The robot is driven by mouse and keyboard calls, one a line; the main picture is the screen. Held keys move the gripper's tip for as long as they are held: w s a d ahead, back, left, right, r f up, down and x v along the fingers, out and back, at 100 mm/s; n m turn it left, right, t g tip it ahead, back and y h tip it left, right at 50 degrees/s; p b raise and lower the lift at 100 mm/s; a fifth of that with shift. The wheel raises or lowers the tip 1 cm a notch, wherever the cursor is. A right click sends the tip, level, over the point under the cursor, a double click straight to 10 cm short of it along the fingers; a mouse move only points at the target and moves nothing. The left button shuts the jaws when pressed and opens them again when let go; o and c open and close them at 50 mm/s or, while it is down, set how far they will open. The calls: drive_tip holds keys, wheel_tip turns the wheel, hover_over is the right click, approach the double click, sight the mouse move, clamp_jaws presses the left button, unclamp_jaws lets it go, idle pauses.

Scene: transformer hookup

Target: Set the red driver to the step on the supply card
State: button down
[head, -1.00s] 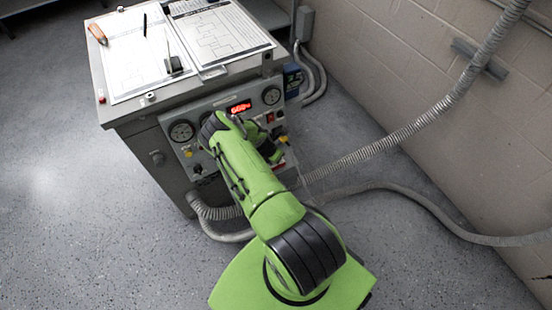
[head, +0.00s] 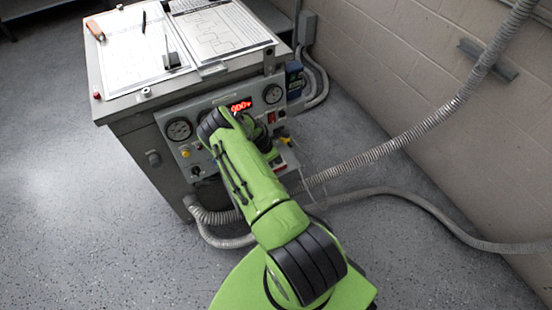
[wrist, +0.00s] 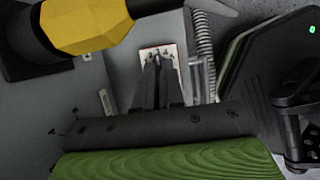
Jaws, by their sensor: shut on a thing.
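The wrist view shows my gripper (wrist: 163,78) with its dark fingers close together, pointing at a small white scale plate (wrist: 175,53) with red edging and dark marks. It is shut on the red driver at that plate; the fingers hide nearly all of the driver, so its setting cannot be read. In the head view my green arm reaches the front panel (head: 207,150) of a grey cabinet and covers the gripper. Two printed sheets, a left one (head: 125,68) and a right one (head: 218,35), lie on top; their text is too small to read, and I cannot tell which is the supply card.
The panel has a lit red display (head: 240,106), a left dial gauge (head: 179,130) and a right dial gauge (head: 273,94). A large yellow-and-black part (wrist: 88,25) is close to my gripper in the wrist view. A corrugated conduit (head: 400,135) crosses to the right. Floor at left is clear.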

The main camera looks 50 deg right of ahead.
drive_tip(key=c, duration=1.2)
unclamp_jaws()
drive_tip(key=shift+c, duration=0.2)
drive_tip(key=p+v, duration=0.5)
drive_tip(key=v, duration=1)
drive_tip(key=shift+r, duration=0.35)
drive_tip(key=shift+o, duration=0.4)
drive_tip(key=shift+a, duration=0.1)
